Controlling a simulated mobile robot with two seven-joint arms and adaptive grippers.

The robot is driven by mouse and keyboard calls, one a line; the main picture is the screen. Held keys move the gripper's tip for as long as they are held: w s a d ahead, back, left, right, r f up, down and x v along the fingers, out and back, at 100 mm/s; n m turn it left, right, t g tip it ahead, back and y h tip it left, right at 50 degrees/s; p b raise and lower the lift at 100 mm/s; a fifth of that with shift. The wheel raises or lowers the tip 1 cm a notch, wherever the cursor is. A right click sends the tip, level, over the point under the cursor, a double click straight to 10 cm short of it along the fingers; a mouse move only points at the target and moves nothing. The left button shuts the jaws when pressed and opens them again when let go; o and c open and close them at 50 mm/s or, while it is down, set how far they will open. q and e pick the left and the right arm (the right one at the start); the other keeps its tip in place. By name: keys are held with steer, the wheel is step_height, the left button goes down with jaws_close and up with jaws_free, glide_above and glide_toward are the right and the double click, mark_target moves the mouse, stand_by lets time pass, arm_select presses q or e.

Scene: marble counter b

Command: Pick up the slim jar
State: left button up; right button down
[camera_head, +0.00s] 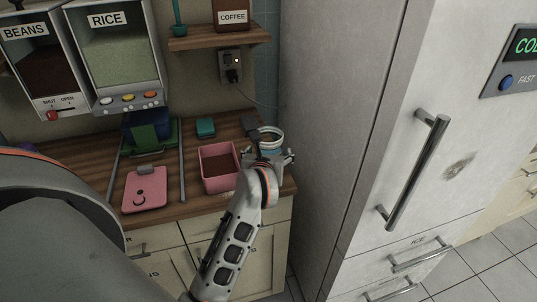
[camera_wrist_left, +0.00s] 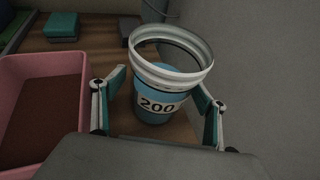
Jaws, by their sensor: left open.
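The jar (camera_wrist_left: 155,105) is a blue, open-topped vessel with a wide white rim and a label reading 200. It stands upright on the wooden counter. In the head view its white rim (camera_head: 268,134) shows near the counter's right end, with its lower part hidden by my gripper. My left gripper (camera_head: 270,158) is open at the jar's near side. In the left wrist view the gripper's fingers (camera_wrist_left: 160,88) are spread, one to the left and one to the right of the jar. I cannot tell whether either finger touches it. My right gripper is not in view.
A pink bin (camera_head: 219,182) with brown contents stands just left of the gripper. A teal block (camera_head: 205,127) lies behind it, and a pink board (camera_head: 145,190) lies further left. A tall grey cabinet (camera_head: 325,110) closes off the right side. A shelf (camera_head: 218,38) hangs above.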

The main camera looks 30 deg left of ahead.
arm_select(q)
steer(key=c, duration=1.5)
steer(key=shift+r, duration=0.1)
steer(key=shift+c, duration=0.6)
steer(key=shift+r, duration=0.2)
